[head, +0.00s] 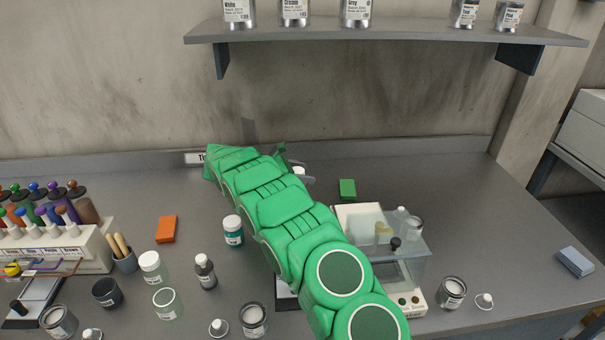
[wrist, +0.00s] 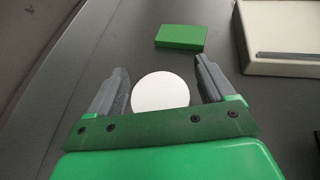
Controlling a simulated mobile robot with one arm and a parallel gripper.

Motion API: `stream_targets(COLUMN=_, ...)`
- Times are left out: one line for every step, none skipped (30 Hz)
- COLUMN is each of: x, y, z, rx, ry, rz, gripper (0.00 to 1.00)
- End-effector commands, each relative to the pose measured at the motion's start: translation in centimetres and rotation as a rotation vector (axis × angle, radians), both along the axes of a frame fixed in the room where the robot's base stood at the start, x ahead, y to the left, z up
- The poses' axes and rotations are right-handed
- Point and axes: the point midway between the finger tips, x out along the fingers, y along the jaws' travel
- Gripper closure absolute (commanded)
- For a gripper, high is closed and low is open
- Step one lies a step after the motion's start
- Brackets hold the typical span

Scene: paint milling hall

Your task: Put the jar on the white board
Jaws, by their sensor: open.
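In the wrist view a round white top (wrist: 160,92), which looks like a jar lid seen from above, lies between the two grey fingers of my gripper (wrist: 163,70). The fingers are open, one on each side of it, with a gap visible at the right. In the head view my arm hides most of this spot; only a small white bit (head: 299,170) shows beside my gripper (head: 303,179). A white-lidded jar with a teal label (head: 233,230) stands left of my arm. I cannot clearly make out a white board; a pale edge (head: 283,286) shows beside my arm.
A green block (head: 347,189) lies near my gripper. A balance with a clear cover (head: 400,262) stands right of my arm. An orange block (head: 166,229), a dark bottle (head: 206,273) and several jars stand at left. A shelf (head: 390,31) with tins hangs above.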

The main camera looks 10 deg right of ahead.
Motion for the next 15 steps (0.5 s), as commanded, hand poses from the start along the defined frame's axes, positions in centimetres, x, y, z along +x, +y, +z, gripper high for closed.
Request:
stream_targets(x=0.0, y=0.1, z=0.2, rx=0.0, ry=0.0, rz=0.001, gripper=0.18)
stream_targets(x=0.0, y=0.1, z=0.3, rx=0.0, ry=0.0, rz=0.001, gripper=0.18)
stream_targets(x=-0.1, y=0.5, z=0.4, rx=0.0, ry=0.0, rz=0.001, gripper=0.18)
stream_targets(x=-0.1, y=0.8, z=0.6, rx=0.0, ry=-0.002, rz=0.001, gripper=0.18)
stream_targets(x=-0.2, y=1.1, z=0.7, rx=0.001, ry=-0.001, rz=0.001, gripper=0.18)
stream_targets(x=-0.3, y=1.7, z=0.9, rx=0.002, ry=-0.002, rz=0.003, gripper=0.18)
stream_targets(x=-0.4, y=2.2, z=1.1, rx=0.002, ry=-0.003, rz=0.004, gripper=0.18)
stream_targets(x=-0.5, y=2.7, z=1.3, rx=0.002, ry=-0.004, rz=0.005, gripper=0.18)
stream_targets(x=-0.6, y=3.3, z=1.6, rx=0.002, ry=-0.005, rz=0.005, gripper=0.18)
stream_targets(x=-0.7, y=3.8, z=1.8, rx=0.002, ry=-0.005, rz=0.004, gripper=0.18)
stream_targets(x=-0.9, y=4.3, z=2.0, rx=0.002, ry=-0.004, rz=0.003, gripper=0.18)
stream_targets(x=-1.1, y=4.9, z=2.3, rx=0.002, ry=-0.002, rz=0.001, gripper=0.18)
stream_targets(x=-1.2, y=5.4, z=2.5, rx=0.0, ry=-0.002, rz=0.001, gripper=0.18)
stream_targets(x=-1.4, y=5.9, z=2.7, rx=0.001, ry=-0.001, rz=0.003, gripper=0.18)
stream_targets(x=-1.5, y=6.6, z=3.0, rx=0.002, ry=-0.003, rz=0.004, gripper=0.18)
